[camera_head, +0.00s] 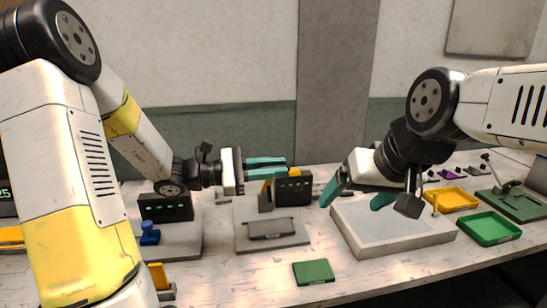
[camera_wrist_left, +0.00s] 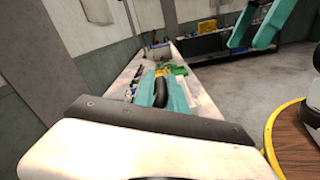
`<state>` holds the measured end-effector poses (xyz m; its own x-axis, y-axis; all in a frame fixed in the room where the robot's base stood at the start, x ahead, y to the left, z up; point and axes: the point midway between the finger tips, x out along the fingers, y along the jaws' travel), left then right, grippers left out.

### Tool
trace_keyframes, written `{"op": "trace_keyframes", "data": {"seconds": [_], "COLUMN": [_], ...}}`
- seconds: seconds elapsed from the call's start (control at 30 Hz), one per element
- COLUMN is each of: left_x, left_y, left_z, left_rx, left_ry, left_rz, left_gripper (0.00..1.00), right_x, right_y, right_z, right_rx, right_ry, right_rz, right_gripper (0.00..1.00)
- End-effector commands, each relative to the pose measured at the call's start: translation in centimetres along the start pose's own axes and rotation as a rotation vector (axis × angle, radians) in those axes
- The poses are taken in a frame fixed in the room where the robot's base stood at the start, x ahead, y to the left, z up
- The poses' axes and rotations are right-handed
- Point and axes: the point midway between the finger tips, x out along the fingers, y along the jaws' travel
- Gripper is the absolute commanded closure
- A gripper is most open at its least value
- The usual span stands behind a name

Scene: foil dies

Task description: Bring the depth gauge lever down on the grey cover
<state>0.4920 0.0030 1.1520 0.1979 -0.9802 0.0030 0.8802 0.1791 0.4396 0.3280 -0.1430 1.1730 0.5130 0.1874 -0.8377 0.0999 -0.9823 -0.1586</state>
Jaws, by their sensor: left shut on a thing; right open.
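The grey cover (camera_head: 271,228) lies flat on the grey base plate (camera_head: 254,243) in front of these. In the left wrist view the fingers are shut on a black rounded handle (camera_wrist_left: 161,91), apparently the lever's. The lever is raised, clear of the cover. My right gripper (camera_head: 360,194) is open above a pale slab.
The pale slab (camera_head: 395,248) lies right of the gauge. A green block (camera_head: 313,272) lies at the front. A yellow tray (camera_head: 452,198), a green tray (camera_head: 488,227) and a green lever device (camera_head: 512,202) stand right. A station with a blue knob (camera_head: 149,233) stands left.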

Motion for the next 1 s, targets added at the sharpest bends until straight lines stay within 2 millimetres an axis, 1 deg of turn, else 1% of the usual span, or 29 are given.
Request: {"op": "trace_keyframes", "data": {"seconds": [0.13,0.47,0.5,0.57,0.6,0.87,0.93,1.0], "left_x": [-0.08,-0.1,-0.1,-0.09,-0.08,-0.06,-0.32,-0.99], "left_y": [-0.35,-0.37,-0.37,-0.36,-0.37,-0.38,-0.36,-0.31], "left_z": [-0.3,-0.37,-0.38,-0.36,-0.34,-0.26,-0.27,-0.31], "left_rx": [-0.004,-0.005,-0.005,-0.005,-0.004,-0.003,-0.002,-0.002], "left_ry": [0.004,0.005,0.005,0.005,0.004,0.002,0.003,0.005], "left_rz": [0.003,0.004,0.004,0.003,0.003,0.002,0.002,0.004], "left_gripper": [1.0,1.0,0.8,0.68,0.66,0.66,0.66,0.66], "right_x": [0.0,0.0,0.0,0.0,0.0,0.0,0.0,0.0], "right_y": [0.0,0.0,0.0,0.0,0.0,0.0,0.0,0.0], "right_z": [0.0,0.0,0.0,0.0,0.0,0.0,0.0,0.0], "right_rx": [0.0,0.0,0.0,0.0,0.0,0.0,0.0,0.0], "right_ry": [0.0,0.0,0.0,0.0,0.0,0.0,0.0,0.0], "right_rz": [0.0,0.0,0.0,0.0,0.0,0.0,0.0,0.0], "right_gripper": [0.15,0.15,0.15,0.15,0.15,0.15,0.15,0.15]}}
